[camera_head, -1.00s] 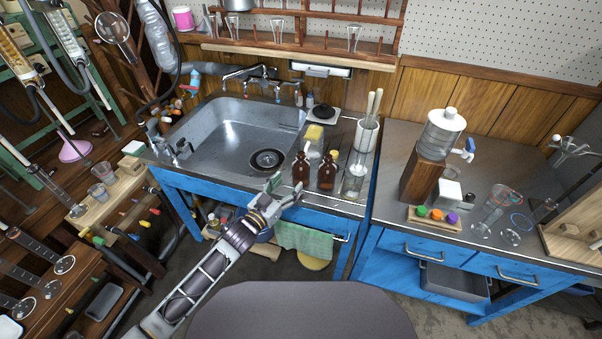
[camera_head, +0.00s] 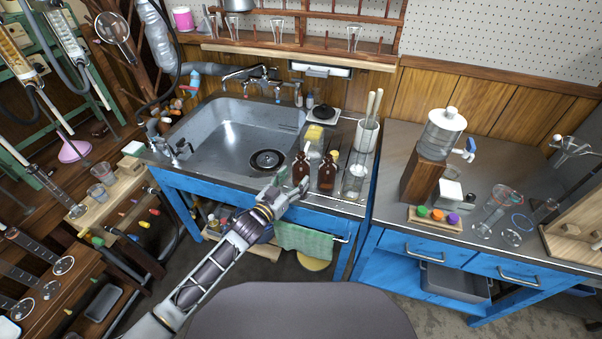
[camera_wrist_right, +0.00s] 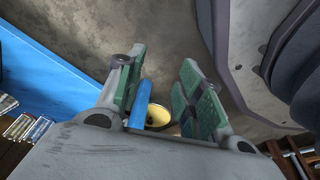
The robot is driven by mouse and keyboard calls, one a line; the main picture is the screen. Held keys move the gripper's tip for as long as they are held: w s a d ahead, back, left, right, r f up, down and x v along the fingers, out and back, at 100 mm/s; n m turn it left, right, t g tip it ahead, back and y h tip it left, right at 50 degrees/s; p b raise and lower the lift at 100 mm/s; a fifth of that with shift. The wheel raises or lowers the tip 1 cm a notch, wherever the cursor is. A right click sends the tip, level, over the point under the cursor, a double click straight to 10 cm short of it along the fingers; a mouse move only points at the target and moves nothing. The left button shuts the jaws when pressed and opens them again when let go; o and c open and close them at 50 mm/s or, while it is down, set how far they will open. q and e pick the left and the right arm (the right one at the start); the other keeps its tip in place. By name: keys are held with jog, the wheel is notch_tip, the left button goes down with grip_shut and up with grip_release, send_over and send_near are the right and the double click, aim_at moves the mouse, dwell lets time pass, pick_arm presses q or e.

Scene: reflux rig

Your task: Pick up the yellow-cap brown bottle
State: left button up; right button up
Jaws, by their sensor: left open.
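Two brown bottles stand upright side by side at the front right of the sink counter in the head view. The right one, the yellow-cap brown bottle (camera_head: 327,174), has a yellow cap.
The metal sink (camera_head: 230,137) lies behind and left of the bottles. A yellow sponge (camera_head: 314,132), a glass vessel (camera_head: 354,182) and a holder with rods (camera_head: 366,135) stand close by. A green towel (camera_head: 304,240) hangs below the counter edge.

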aim_at(296, 176)
pick_arm(q)
jog(key=shift+x, duration=0.8)
jog(key=shift+w+d+f+b, duration=0.1)
jog(key=shift+w+d+b, duration=0.2)
jog(key=shift+w+d, duration=0.5)
jog(key=shift+w, duration=0.2)
jog(key=shift+w+d, duration=0.1)
jog(key=shift+w, duration=0.05)
pick_arm(e)
jog(key=shift+w+a+r, duration=0.2)
jog(key=shift+a+r, duration=0.2)
jog(key=shift+r, duration=0.15)
jog(key=shift+w+a+r, duration=0.2)
jog(key=shift+a+r, duration=0.15)
jog(key=shift+r, duration=0.15)
jog(key=shift+w, duration=0.25)
pick_arm(q)
jog(key=c, duration=1)
pick_arm(e)
jog(key=shift+d, duration=0.25)
pick_arm(q)
jog(key=shift+r, duration=0.45)
